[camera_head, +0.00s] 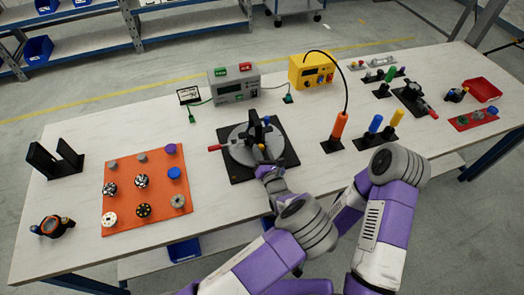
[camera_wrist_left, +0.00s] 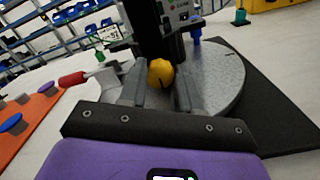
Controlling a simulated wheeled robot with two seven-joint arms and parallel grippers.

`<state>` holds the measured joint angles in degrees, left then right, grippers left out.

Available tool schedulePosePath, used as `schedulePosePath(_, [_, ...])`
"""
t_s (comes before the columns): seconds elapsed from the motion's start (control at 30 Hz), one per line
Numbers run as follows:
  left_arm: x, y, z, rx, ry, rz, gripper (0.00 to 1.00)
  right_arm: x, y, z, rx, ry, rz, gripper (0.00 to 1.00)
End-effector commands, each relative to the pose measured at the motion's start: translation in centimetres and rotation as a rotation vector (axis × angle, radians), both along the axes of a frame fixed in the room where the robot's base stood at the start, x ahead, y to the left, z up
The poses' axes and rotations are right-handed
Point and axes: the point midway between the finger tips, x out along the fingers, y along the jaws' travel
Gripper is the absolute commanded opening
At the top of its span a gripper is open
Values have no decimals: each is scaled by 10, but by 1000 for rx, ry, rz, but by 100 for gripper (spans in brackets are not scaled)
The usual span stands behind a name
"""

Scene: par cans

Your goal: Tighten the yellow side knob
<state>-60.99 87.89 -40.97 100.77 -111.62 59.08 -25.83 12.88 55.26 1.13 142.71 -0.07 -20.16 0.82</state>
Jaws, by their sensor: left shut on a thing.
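The yellow side knob (camera_wrist_left: 161,72) sits low on the side of a dark upright fixture (camera_wrist_left: 150,30). The fixture stands on a round grey plate (camera_wrist_left: 222,85), which also shows in the head view (camera_head: 236,150). My left gripper (camera_head: 265,166) reaches in from the near side. In the left wrist view its two fingers (camera_wrist_left: 159,90) are on either side of the knob, shut on it. In the head view the knob is small and mostly hidden by the gripper. My right gripper is not in view.
The plate lies on a black base (camera_head: 238,175) with a red-handled lever (camera_head: 216,147) at its left. An orange mat (camera_head: 125,190) with several knobs lies left. Coloured-handled tools (camera_head: 340,125) stand right. A grey meter box (camera_head: 233,85) and yellow box (camera_head: 311,70) stand behind.

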Motion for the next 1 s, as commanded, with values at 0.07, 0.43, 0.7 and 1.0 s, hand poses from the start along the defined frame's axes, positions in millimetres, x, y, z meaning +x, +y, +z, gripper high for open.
schedulePosePath(0.07, [0, 0, -1, 3, 2, 0, 2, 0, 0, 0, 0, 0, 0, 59])
schedulePosePath(0.43, [0, 0, -1, 1, 2, 0, 59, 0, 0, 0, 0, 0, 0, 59])
schedulePosePath(0.7, [-1, -1, -2, 0, 5, -2, 59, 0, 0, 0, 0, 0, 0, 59])
schedulePosePath(1.0, [-1, -1, -5, -118, -33, -2, 59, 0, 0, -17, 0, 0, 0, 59])
